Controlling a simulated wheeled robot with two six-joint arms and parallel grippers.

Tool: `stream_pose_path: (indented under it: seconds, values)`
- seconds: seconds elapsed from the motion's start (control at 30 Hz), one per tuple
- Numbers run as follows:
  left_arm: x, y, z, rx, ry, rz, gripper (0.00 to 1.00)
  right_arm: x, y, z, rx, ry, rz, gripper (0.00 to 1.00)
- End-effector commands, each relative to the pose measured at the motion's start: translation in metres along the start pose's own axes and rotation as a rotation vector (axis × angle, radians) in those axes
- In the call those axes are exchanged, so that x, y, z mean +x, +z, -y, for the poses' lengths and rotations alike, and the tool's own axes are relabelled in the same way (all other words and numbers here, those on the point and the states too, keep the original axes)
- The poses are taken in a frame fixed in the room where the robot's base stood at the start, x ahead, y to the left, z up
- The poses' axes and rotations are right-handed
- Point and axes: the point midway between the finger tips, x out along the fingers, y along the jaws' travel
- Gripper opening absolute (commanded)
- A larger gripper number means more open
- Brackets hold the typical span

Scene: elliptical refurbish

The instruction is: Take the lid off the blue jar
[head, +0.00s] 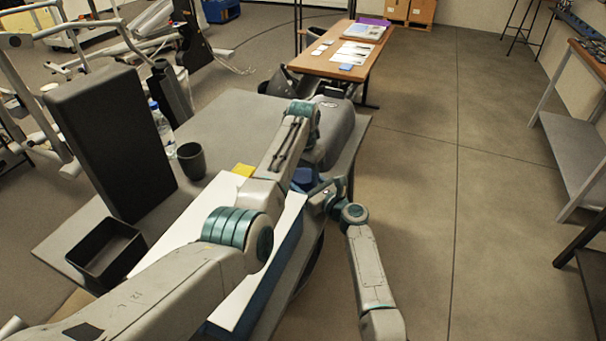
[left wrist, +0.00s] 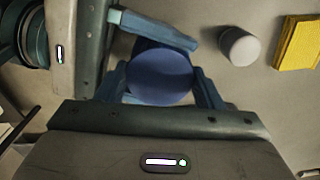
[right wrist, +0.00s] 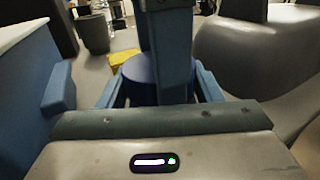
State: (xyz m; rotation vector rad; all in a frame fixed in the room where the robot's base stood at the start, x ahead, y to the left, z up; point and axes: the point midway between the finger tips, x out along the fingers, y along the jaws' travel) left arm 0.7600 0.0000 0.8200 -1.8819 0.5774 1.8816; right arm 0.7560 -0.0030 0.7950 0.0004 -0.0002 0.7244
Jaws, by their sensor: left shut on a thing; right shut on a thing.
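The blue jar (head: 303,176) is at the right side of the grey table, mostly hidden by my arms in the head view. In the left wrist view its round blue lid (left wrist: 160,75) lies between the fingers of my left gripper (left wrist: 158,80), which is shut on it from above. My right gripper (right wrist: 160,82) comes in from the side and is shut on the jar body (right wrist: 139,70). A left finger hides the jar's middle in the right wrist view. I cannot tell whether lid and body are apart.
A long white-topped box with blue sides (right wrist: 58,82) stands close to my right gripper. A yellow pad (left wrist: 298,42) and a small white cylinder (left wrist: 239,46) lie near the jar. A dark cup (head: 191,161), black bin (head: 107,252) and bulky grey object (head: 335,125) are also on the table.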

Motion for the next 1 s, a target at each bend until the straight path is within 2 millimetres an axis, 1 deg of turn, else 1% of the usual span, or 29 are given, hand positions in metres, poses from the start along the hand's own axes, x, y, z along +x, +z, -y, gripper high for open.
stream_pose_path:
  seconds: [0.03, 0.13, 0.4, 0.43, 0.5, 0.53, 0.8, 0.87, 1.0]
  values:
    - [0.000, 0.000, 0.000, -0.044, 0.000, 0.000, 0.33, 0.000, -0.001, 0.001, 0.000, -0.002, -0.001, 0.00]
    - [0.000, 0.000, 0.000, -0.097, 0.000, 0.000, 0.34, 0.000, -0.001, 0.001, 0.000, -0.002, -0.001, 0.00]
    - [-0.001, 0.000, 0.000, -0.103, 0.000, 0.000, 0.33, 0.000, -0.001, 0.001, 0.000, -0.003, -0.001, 0.00]
    - [-0.001, 0.000, 0.000, -0.103, 0.000, 0.000, 0.66, 0.000, -0.001, 0.001, 0.000, -0.003, -0.001, 0.00]
    - [-0.001, 0.000, 0.000, -0.102, 0.000, 0.000, 0.80, 0.000, -0.001, 0.001, 0.000, -0.002, -0.001, 0.00]
    - [-0.001, 0.000, 0.000, -0.102, 0.000, 0.000, 0.82, 0.000, -0.001, 0.001, 0.000, -0.002, -0.001, 0.00]
    - [-0.002, 0.000, 0.000, -0.100, 0.000, -0.001, 0.82, 0.000, -0.001, 0.001, 0.000, -0.002, -0.001, 0.00]
    - [-0.006, -0.001, 0.000, -0.100, 0.000, -0.002, 0.82, 0.000, -0.001, 0.001, 0.000, -0.002, -0.001, 0.00]
    - [-0.026, -0.001, 0.000, -0.099, 0.000, -0.003, 0.82, 0.000, -0.001, 0.001, 0.000, -0.001, -0.001, 0.00]
